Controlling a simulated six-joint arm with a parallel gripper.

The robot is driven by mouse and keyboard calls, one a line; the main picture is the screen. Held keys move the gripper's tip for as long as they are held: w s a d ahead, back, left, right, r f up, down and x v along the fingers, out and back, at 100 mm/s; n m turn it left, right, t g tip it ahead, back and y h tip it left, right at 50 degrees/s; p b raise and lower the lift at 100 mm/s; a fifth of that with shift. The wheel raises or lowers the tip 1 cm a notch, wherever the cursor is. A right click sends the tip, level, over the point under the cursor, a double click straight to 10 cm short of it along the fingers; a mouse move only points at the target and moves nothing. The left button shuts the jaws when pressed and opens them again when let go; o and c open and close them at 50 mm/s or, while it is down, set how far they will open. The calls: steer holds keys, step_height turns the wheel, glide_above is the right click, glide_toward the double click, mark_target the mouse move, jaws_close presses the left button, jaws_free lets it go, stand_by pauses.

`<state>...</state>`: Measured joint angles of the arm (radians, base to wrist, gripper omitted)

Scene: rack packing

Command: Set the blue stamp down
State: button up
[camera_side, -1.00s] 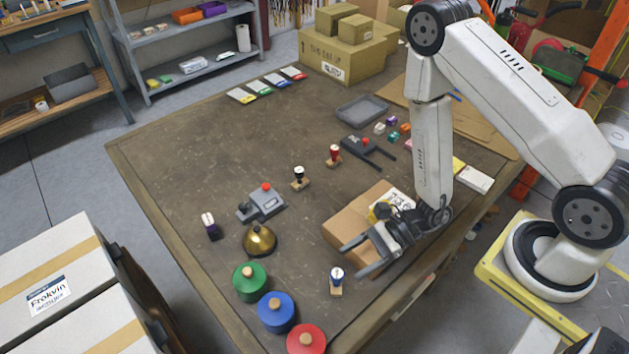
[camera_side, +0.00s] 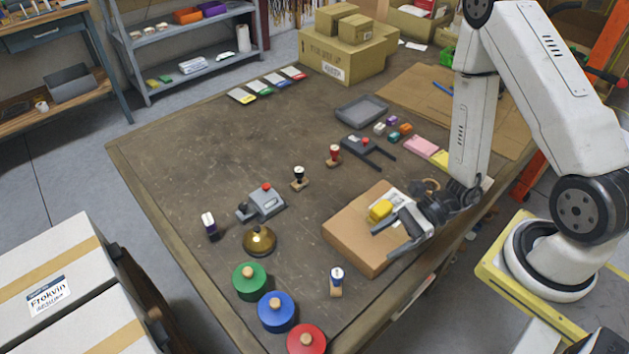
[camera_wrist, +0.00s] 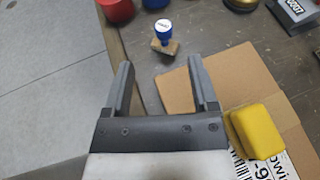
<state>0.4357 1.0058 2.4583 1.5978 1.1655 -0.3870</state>
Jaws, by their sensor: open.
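The blue stamp (camera_side: 336,282) stands upright on the table near its front edge, with a white and blue top and a wooden foot. It also shows in the wrist view (camera_wrist: 164,38), beyond my fingertips. My gripper (camera_side: 384,243) is open and empty over the cardboard box (camera_side: 350,229), to the right of the stamp and apart from it. In the wrist view my two fingers (camera_wrist: 160,75) are spread with nothing between them.
A yellow block (camera_side: 381,210) sits on the box beside my gripper. Red (camera_side: 306,340), blue (camera_side: 276,312) and green (camera_side: 249,281) round containers stand left of the stamp, with a brass bell (camera_side: 259,240) behind. The table's left middle is clear.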

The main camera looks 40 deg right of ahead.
steer(key=shift+r, duration=0.1)
stand_by(0.6)
steer(key=s+d+r+n+g+h, duration=0.4)
steer(key=n+g+h, duration=0.3)
steer(key=n, duration=0.7)
steer(key=w+d+r+n+t+h, duration=0.3)
steer(key=w+r+n+t+h, duration=0.2)
steer(key=w+r+n, duration=0.2)
steer(key=shift+w+r+h, duration=0.4)
steer(key=shift+w+r, duration=0.45)
steer(key=shift+r, duration=0.1)
